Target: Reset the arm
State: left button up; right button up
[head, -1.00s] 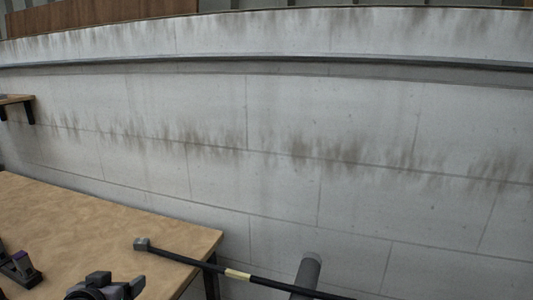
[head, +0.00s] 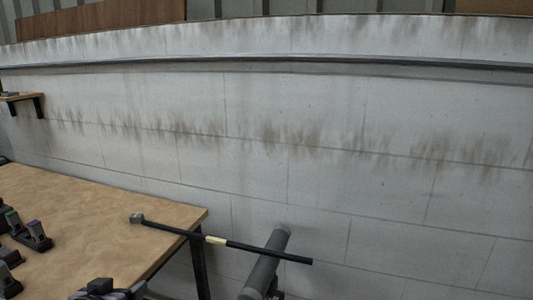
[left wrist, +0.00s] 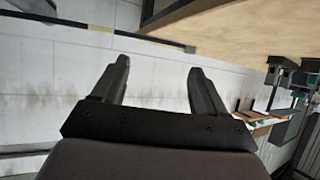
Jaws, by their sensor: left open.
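A thin black arm (head: 265,248) with a yellow band (head: 216,240) and a small grey block (head: 137,218) at its far left end reaches over the table corner in the head view. Its free right end is beyond the table edge, near a grey cylinder; whether they touch I cannot tell. The dark arm also shows at the top left of the left wrist view (left wrist: 140,38). My left gripper (left wrist: 155,64) is open, with only wall between its fingers. In the head view it shows partly at the bottom edge (head: 107,290). My right gripper is not in view.
A wooden table (head: 105,205) fills the lower left. Small dark devices (head: 36,235) stand at its left edge. The grey cylinder (head: 267,262) slants up beside the table. A stained pale wall (head: 400,120) runs behind everything. A small shelf (head: 20,97) is at far left.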

pick_arm(q)
jog(key=s+d+f+m+g+h, duration=0.1)
jog(key=s+d+f, duration=0.4)
jog(key=s+f, duration=0.5)
jog(key=s+d+f+m+h, duration=0.1)
jog(key=s+d+f, duration=0.3)
jog(key=s+f, duration=0.6)
jog(key=shift+s+d+m+g+h, duration=0.35)
jog(key=shift+s+m+g+h, duration=0.05)
jog(key=shift+s, duration=0.75)
